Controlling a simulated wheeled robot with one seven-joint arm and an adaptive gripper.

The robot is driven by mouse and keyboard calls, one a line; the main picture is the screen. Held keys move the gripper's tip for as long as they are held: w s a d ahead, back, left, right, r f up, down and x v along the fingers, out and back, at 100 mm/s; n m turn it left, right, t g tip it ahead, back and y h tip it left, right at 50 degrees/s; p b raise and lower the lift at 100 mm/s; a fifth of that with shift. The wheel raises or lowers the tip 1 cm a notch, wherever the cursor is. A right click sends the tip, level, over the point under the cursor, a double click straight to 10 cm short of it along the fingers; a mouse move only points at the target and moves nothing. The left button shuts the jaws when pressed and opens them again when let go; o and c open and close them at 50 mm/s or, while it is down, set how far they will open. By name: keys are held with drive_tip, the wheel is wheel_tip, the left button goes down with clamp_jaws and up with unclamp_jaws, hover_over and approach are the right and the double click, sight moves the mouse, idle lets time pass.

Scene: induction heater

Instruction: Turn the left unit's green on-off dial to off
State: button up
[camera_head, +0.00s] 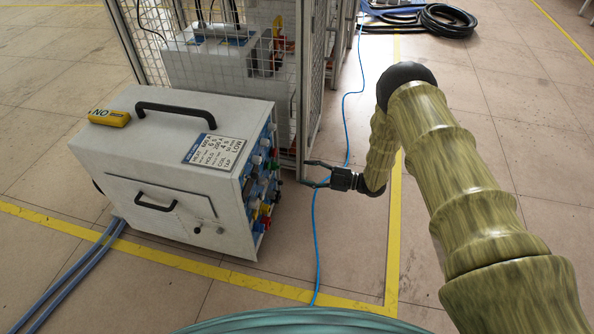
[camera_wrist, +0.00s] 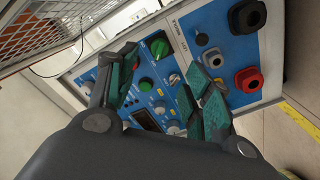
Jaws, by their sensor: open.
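The left unit (camera_head: 160,160) is a white box with a black top handle, standing at the left in the head view. Its blue control panel faces right, seen at a steep slant. In the wrist view, the blue panel (camera_wrist: 178,62) fills the middle. A bright green dial (camera_wrist: 159,47) sits near its top edge in that picture, and a duller greenish knob (camera_wrist: 146,84) lies below it. My gripper (camera_head: 308,173) is open and empty, to the right of the panel. In the wrist view, the fingers of my gripper (camera_wrist: 158,78) spread either side of the knobs. Contact with the green dial is not visible.
A wire-mesh cage (camera_head: 225,55) with another unit inside stands behind. Large black, grey and red connectors (camera_wrist: 248,80) stick out from the panel. A blue cable (camera_head: 316,235) crosses the floor beside my gripper. Floor on the right is open, with coiled hoses (camera_head: 440,20) far back.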

drive_tip(key=shift+v, duration=1.1)
drive_tip(key=s+d+f+m+t+h, duration=0.1)
drive_tip(key=s+d+f+m+h, duration=0.2)
drive_tip(key=s+f+m+h, duration=0.4)
drive_tip(key=s+d+f+m+t+h, duration=0.15)
drive_tip(key=s+f+m+h, duration=0.3)
drive_tip(key=s+m, duration=0.45)
drive_tip(key=s+d+r+m+g+h, duration=0.2)
drive_tip(key=s+m+g, duration=0.1)
drive_tip(key=s, duration=0.8)
drive_tip(key=s+d+r+m+g+h, duration=0.1)
drive_tip(key=s+d+m+g+h, duration=0.15)
drive_tip(key=s, duration=0.75)
drive_tip(key=s+d+r+m+g+h, duration=0.1)
drive_tip(key=s+d+r+m+g, duration=0.15)
drive_tip(key=s, duration=0.85)
wheel_tip(320, 180, up, 37)
drive_tip(key=p, duration=3.8)
drive_tip(key=shift+w+a+f+p, duration=0.2)
drive_tip(key=shift+a+p, duration=0.15)
drive_tip(key=shift+a, duration=0.1)
